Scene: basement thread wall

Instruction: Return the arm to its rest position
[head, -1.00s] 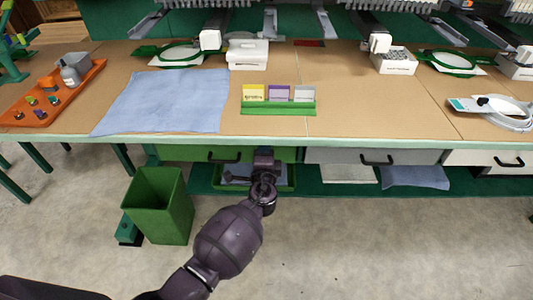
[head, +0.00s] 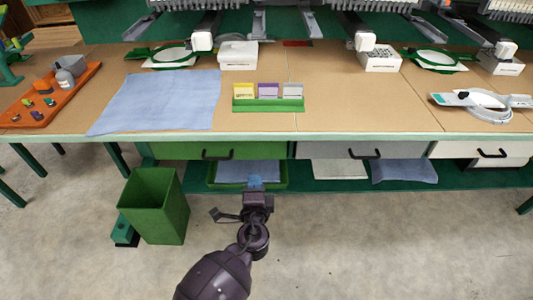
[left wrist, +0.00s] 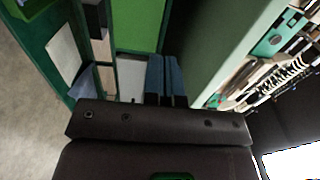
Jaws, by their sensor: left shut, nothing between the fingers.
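My left gripper (head: 256,183) is in front of the workbench, below the level of its top, near the green drawer (head: 190,151). Its fingers are shut with nothing between them. In the left wrist view, the blue-grey fingers of my left gripper (left wrist: 166,80) lie side by side, with the green drawer front (left wrist: 137,25) beyond them. My left arm comes up from the bottom of the head view. My right gripper is not in view.
The bench top (head: 330,105) holds a blue cloth (head: 160,102), an orange tray (head: 35,108) and a green card holder (head: 268,104). A green bin (head: 154,205) stands on the floor at left. A lower shelf (head: 330,185) holds a green tray (head: 213,181) and folded cloths. Floor at right is clear.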

